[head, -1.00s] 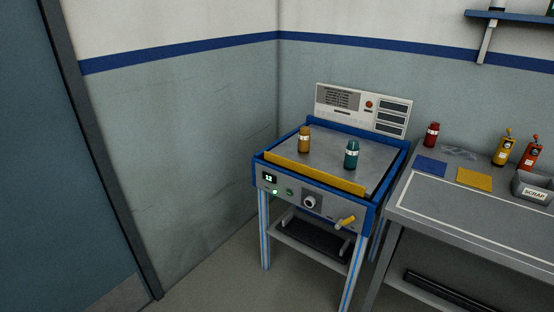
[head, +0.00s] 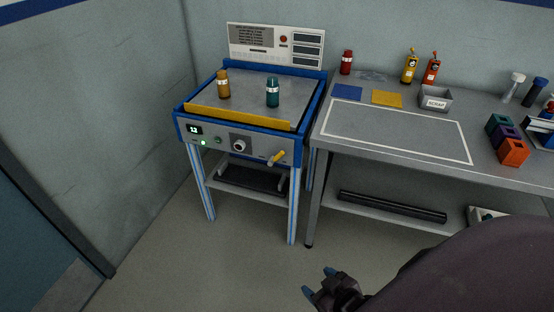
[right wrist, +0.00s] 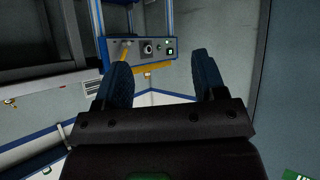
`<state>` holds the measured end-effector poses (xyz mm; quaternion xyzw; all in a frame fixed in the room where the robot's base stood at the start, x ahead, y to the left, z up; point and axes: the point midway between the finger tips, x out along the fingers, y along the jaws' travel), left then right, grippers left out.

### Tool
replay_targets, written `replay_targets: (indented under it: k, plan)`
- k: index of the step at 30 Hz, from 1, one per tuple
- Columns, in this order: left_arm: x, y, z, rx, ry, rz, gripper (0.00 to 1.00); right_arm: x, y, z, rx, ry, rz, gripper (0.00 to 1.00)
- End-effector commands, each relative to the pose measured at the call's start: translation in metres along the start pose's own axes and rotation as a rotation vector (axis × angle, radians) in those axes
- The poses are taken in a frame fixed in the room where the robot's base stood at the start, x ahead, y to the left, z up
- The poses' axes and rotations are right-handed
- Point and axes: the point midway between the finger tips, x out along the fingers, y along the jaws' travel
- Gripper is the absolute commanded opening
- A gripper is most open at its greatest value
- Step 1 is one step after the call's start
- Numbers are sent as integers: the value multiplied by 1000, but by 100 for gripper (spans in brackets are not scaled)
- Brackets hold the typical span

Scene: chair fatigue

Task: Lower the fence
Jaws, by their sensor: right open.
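The fence (head: 237,118) is a yellow bar standing raised along the front edge of the blue-framed machine's grey plate (head: 247,92). A brown bottle (head: 223,85) and a teal bottle (head: 272,93) stand upright on the plate behind it. A yellow-handled lever (head: 277,158) is on the right of the front panel, beside a round knob (head: 239,145). My right gripper (head: 318,288) is open and empty, low in front of the machine and apart from it. In the right wrist view its fingers (right wrist: 160,75) are spread, with the upside-down front panel (right wrist: 150,50) beyond. My left gripper is not in view.
A workbench (head: 395,155) stands right of the machine, with a scrap bin (head: 435,99), yellow and red bottles, and coloured blocks (head: 512,152). A shelf (head: 250,180) sits under the machine. The floor in front is clear. A wall is at left.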

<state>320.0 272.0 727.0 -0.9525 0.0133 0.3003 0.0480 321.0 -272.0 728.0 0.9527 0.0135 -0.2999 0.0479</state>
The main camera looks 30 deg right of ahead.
Motion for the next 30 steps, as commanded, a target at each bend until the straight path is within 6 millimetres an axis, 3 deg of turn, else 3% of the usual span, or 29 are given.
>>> replay_targets:
  k: [1,5,12,30]
  plan:
    - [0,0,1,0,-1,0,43,2,1,-1,4,4,0,56]
    - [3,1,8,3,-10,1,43,14,6,1,54,28,-3,36]
    - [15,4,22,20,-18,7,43,67,35,1,320,152,-33,0]
    - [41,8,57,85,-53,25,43,195,138,-34,1120,491,-313,0]
